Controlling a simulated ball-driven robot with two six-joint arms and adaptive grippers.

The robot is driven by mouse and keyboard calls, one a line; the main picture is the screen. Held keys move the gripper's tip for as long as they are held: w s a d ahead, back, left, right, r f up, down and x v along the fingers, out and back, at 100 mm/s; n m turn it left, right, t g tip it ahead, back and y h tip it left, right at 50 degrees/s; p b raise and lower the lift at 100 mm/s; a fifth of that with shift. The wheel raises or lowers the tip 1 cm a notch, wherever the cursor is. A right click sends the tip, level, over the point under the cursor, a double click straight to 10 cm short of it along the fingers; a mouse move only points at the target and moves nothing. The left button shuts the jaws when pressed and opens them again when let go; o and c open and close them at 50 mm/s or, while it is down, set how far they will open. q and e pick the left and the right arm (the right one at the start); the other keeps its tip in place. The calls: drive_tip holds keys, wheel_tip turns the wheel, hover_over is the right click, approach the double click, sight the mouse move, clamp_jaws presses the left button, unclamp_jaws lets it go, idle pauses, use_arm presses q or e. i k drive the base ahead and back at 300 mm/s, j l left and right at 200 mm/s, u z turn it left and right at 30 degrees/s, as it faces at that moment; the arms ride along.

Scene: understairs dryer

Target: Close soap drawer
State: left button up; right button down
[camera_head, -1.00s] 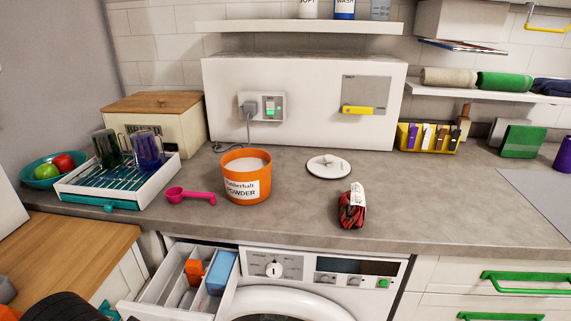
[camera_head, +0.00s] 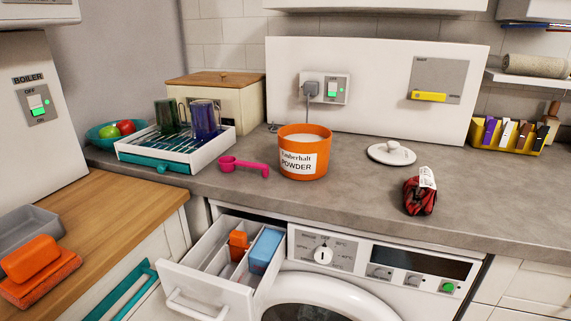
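The soap drawer (camera_head: 208,287) is pulled out from the upper left of the white washing machine (camera_head: 380,268). Its front panel carries a white bar handle (camera_head: 196,305). Inside it are an orange piece (camera_head: 238,243) and a blue block (camera_head: 264,251) between light dividers. Neither of my grippers shows in the head view now, so their state and distance from the drawer are hidden.
The grey counter above holds an orange powder tub (camera_head: 305,152), a pink scoop (camera_head: 243,166), a white lid (camera_head: 391,153) and a red packet (camera_head: 420,192). A lower wooden worktop (camera_head: 110,215) stands left, with an orange sponge (camera_head: 31,258). A teal handle (camera_head: 125,294) sits below it.

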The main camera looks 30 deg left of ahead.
sight(205, 286)
drive_tip(key=k+u, duration=0.1)
drive_tip(key=u, duration=1.3)
